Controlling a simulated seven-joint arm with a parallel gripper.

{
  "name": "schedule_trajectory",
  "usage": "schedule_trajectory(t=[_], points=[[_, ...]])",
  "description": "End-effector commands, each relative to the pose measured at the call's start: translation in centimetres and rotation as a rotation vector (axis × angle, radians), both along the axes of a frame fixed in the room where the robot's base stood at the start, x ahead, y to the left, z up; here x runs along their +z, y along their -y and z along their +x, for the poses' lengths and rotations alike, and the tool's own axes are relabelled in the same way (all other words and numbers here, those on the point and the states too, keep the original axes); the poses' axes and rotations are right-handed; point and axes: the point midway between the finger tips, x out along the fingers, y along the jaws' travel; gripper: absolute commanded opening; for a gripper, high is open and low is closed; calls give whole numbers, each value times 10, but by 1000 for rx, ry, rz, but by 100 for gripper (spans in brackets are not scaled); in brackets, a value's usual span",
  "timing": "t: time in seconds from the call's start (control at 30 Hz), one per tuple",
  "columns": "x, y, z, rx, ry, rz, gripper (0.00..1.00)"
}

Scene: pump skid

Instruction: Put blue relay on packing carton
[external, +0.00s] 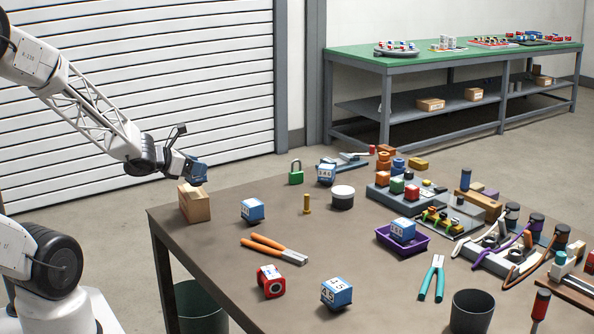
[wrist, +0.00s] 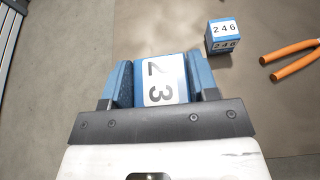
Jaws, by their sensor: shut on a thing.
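My gripper (wrist: 161,86) is shut on a blue relay (wrist: 160,70). In the external view my gripper (external: 194,170) is over the brown packing carton (external: 196,207), at the table's far left corner. The held relay is close above the carton's top; I cannot tell whether they touch. The carton is not visible in the wrist view. Another blue relay (external: 252,210) stands right of the carton; it also shows in the wrist view (wrist: 223,37), labelled 246.
More blue relays stand at the back (external: 326,174), at the front (external: 336,293) and in a purple tray (external: 418,247). Orange-handled pliers (external: 273,247), a green padlock (external: 296,173) and a red block (external: 270,281) lie about. Bare tabletop lies in front of the carton.

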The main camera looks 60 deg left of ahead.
Motion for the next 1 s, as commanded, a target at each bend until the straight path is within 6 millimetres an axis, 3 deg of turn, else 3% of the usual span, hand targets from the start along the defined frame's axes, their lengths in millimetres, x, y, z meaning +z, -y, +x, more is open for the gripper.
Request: schedule_trajectory(t=[0.27, 0.73, 0.77, 0.9, 1.0], points=[[-26, 0, 0, 0, -1, -1, 27], [-30, 0, 0, 0, 0, 0, 27], [-30, 0, 0, 0, 0, 0, 56], [-30, 0, 0, 0, 0, 0, 77], [-30, 0, 0, 0, 0, 0, 80]])
